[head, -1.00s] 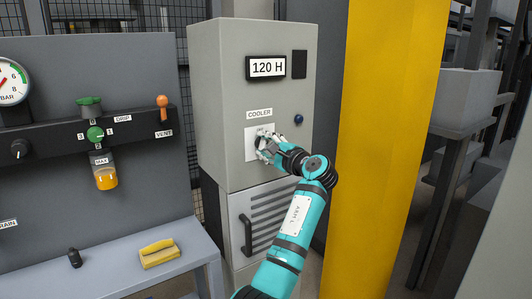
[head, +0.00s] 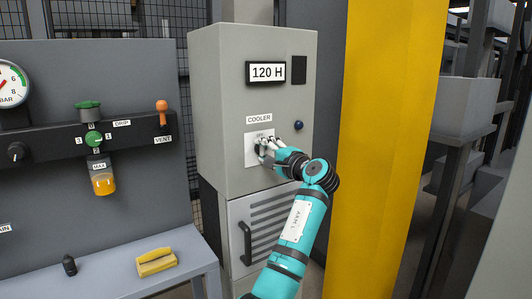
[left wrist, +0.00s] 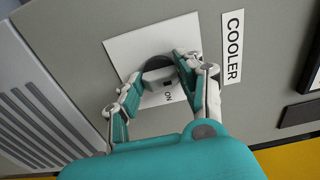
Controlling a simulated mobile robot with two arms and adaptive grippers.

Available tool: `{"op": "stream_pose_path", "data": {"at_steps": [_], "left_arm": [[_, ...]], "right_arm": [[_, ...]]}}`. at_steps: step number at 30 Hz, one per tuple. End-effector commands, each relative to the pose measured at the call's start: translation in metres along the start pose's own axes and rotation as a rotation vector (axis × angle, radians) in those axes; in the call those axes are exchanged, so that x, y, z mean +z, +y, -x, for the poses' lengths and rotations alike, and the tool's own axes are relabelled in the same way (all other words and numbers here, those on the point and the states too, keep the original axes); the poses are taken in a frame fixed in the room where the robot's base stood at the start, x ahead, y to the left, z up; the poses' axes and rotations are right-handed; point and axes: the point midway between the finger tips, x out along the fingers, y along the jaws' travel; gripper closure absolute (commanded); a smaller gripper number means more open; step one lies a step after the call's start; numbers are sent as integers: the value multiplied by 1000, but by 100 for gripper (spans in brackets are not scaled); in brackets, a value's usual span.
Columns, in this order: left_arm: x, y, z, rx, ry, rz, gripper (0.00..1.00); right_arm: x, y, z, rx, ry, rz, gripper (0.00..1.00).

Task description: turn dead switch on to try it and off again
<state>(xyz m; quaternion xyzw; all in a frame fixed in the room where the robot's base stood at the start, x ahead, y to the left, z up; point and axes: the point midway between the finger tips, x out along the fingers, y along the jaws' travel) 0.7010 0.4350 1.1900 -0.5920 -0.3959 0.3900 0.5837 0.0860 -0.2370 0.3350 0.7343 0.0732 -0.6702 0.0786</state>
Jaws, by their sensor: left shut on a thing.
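The cooler switch is a dark rotary knob with a pale grip (left wrist: 159,76) on a white plate (left wrist: 120,46), beside a COOLER label (left wrist: 232,50). In the head view the plate (head: 250,154) sits on the grey cabinet's front, and the knob is partly hidden by fingers. My left gripper (head: 264,149) reaches it from the lower right. In the left wrist view my left gripper (left wrist: 160,80) has a finger on each side of the knob and is shut on it. The letters ON show just beside the knob, near a small dark mark. My right gripper is not in view.
The grey cabinet (head: 221,90) carries a 120 H display (head: 268,73) and a blue button (head: 299,125). A yellow pillar (head: 385,150) stands close on the right. A bench (head: 185,255) with a yellow brush-like object (head: 156,262) is at lower left, under a panel with valves.

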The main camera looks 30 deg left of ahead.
Motion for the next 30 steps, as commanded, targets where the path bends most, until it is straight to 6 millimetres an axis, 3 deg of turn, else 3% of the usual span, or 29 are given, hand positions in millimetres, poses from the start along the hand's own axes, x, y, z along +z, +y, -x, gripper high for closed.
{"op": "stream_pose_path", "data": {"at_steps": [3, 4, 9, 20, 30], "left_arm": [[1, -2, 0, -3, -1, 4, 95], [1, -2, 0, -3, -1, 4, 61], [0, -1, 0, -2, 0, 3, 40], [0, 0, 7, -1, 2, 1, 40], [-1, 0, 74, -1, 3, 3, 40]], "right_arm": [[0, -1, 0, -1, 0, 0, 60], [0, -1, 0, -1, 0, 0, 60], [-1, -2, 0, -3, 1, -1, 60], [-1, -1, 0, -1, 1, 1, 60], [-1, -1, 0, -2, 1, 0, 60]]}}
